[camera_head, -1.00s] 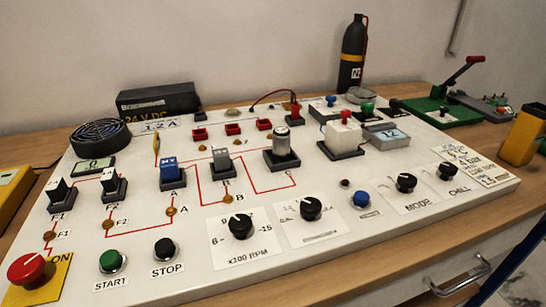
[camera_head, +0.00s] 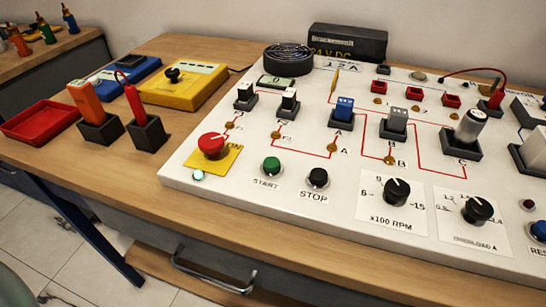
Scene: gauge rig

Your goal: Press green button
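The green button (camera_head: 271,165) sits on the white panel (camera_head: 200,160) near its front edge, above a label reading START. A black button (camera_head: 318,177) labelled STOP stands just to its right. A red mushroom knob (camera_head: 212,144) on a yellow plate (camera_head: 228,158) is to its left, with a small lit pale-green lamp (camera_head: 198,175) in front. Nothing covers the green button. Neither of my grippers shows in this view.
Black dials (camera_head: 397,190) and switches fill the panel to the right. Left of the panel are an orange tool (camera_head: 87,102) and a red tool (camera_head: 134,103) in dark holders, a red tray (camera_head: 40,122) and a yellow box (camera_head: 184,82). The wooden table's front strip is clear.

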